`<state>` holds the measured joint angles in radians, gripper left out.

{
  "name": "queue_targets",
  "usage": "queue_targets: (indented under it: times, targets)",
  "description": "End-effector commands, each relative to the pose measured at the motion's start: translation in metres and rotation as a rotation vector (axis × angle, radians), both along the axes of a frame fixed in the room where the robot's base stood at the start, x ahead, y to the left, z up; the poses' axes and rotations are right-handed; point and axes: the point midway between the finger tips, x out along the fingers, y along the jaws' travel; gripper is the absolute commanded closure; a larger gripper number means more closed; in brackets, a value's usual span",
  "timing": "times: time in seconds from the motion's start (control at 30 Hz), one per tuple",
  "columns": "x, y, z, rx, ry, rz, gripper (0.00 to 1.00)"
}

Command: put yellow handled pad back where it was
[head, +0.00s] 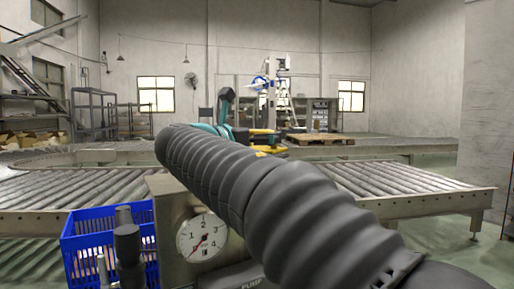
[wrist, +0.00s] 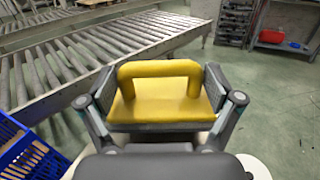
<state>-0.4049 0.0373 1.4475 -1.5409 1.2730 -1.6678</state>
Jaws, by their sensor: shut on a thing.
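The yellow handled pad (wrist: 160,108) is a yellow block with an arched handle. It sits between the two fingers of my gripper (wrist: 158,92) in the wrist view, with a finger against each side. My gripper is shut on the pad and holds it up, with conveyor and floor behind it. In the head view my dark ribbed arm crosses the middle and hides much of what is behind it. Small yellow and dark parts show beyond the arm there, but I cannot tell which belong to the pad.
Roller conveyors run left (head: 80,190) and right (head: 400,181) in the head view. A blue crate (head: 85,240) stands at the lower left beside a panel with a pressure gauge (head: 203,237). A wooden pallet (head: 320,138) lies farther back. Green floor is open at the right.

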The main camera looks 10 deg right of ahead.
Motion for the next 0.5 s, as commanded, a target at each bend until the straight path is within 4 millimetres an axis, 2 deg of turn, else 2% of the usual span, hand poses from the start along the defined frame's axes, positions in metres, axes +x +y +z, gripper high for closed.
queue_targets:
  times: [0.03,0.17,0.5]
  targets:
    - [0.000,0.000,-0.010,-0.001,0.002,0.001,0.46]
    - [0.000,0.001,-0.024,0.000,0.001,0.001,0.46]
    - [0.000,0.000,-0.027,0.000,0.000,0.001,0.46]
